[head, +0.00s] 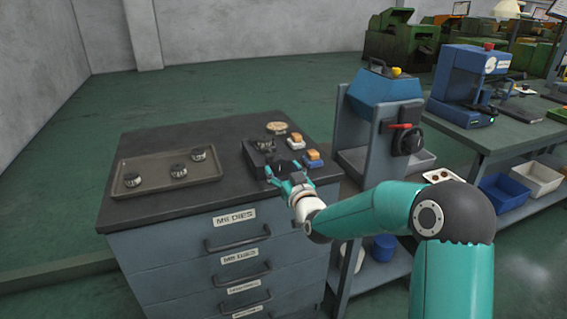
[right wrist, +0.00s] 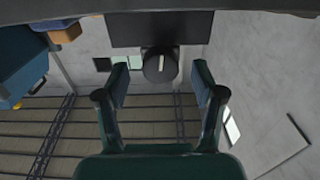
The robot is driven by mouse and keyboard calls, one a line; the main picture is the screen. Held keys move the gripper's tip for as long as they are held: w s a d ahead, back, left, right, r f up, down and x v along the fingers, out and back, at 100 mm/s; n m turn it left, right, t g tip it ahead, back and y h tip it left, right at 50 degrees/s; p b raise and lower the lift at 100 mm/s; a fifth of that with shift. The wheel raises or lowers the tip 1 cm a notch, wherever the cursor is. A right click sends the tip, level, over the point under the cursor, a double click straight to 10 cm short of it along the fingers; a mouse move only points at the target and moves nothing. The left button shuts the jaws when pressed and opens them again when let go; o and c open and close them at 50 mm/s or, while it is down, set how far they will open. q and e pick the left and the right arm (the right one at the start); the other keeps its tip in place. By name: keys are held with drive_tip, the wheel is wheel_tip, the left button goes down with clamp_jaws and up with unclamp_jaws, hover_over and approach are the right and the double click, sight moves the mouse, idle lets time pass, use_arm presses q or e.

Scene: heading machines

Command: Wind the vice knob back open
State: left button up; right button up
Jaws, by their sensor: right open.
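The vice (head: 257,157) is a small dark block on the near right part of the cabinet's black top. In the right wrist view its dark body (right wrist: 160,28) is at the top. The vice knob (right wrist: 160,64) is round and dark with a pale upright line on its face. My right gripper (head: 282,181) is at the vice's near side, partly covering it in the head view. It is open, and in the right wrist view its fingertips (right wrist: 161,76) stand on either side of the knob, with gaps visible. I cannot tell the depth exactly. My left gripper is not in view.
A tray (head: 145,192) with three round dies lies left of the vice. A blue machine (head: 384,100) with a red-handled lever stands right of the cabinet.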

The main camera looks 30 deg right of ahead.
drive_tip(key=shift+x, duration=1.1)
